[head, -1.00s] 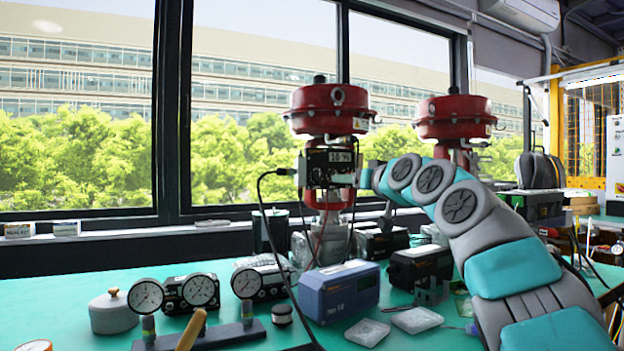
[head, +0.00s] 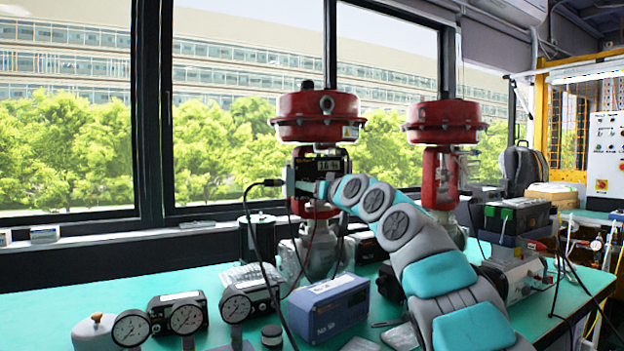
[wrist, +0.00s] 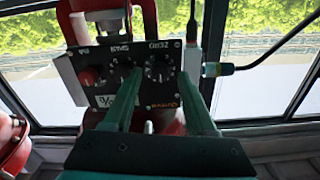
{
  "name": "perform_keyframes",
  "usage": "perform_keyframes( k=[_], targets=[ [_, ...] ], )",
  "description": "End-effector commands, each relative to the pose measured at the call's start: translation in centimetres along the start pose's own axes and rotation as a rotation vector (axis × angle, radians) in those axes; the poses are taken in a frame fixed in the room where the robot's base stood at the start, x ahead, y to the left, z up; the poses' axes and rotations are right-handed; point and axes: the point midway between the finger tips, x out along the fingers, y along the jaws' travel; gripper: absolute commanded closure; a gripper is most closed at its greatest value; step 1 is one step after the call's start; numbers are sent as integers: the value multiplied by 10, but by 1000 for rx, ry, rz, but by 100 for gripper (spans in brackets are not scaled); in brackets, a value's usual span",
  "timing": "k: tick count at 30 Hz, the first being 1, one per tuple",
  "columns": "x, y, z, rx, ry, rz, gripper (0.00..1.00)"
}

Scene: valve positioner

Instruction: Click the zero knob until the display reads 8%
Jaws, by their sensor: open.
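The black positioner (head: 322,164) is mounted on the front of the left red valve actuator. In the wrist view the positioner's panel appears upside down. The zero knob (wrist: 158,69) is a round dark dial under the ZERO label. My gripper (wrist: 160,80) is open, its two green fingers on either side of the zero knob; I cannot tell whether they touch it. The left finger partly covers the span knob and the display (wrist: 117,101). My gripper is small and partly hidden in the head view.
A red knob (wrist: 88,76) sits beside the span knob. A black cable (head: 250,215) plugs into the positioner's side. A second red actuator (head: 445,118) stands to the right. Gauges (head: 186,318) and a blue box (head: 328,306) occupy the green bench (head: 45,300).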

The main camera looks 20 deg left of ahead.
Motion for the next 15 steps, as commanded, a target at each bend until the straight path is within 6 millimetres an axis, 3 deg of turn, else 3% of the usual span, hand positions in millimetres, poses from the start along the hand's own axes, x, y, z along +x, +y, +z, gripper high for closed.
perform_keyframes(
  k=[10, 15],
  targets=[
    [3, 0, 1, -1, -1, 0, 44],
    [3, 0, 1, -1, -1, 0, 63]
  ],
)
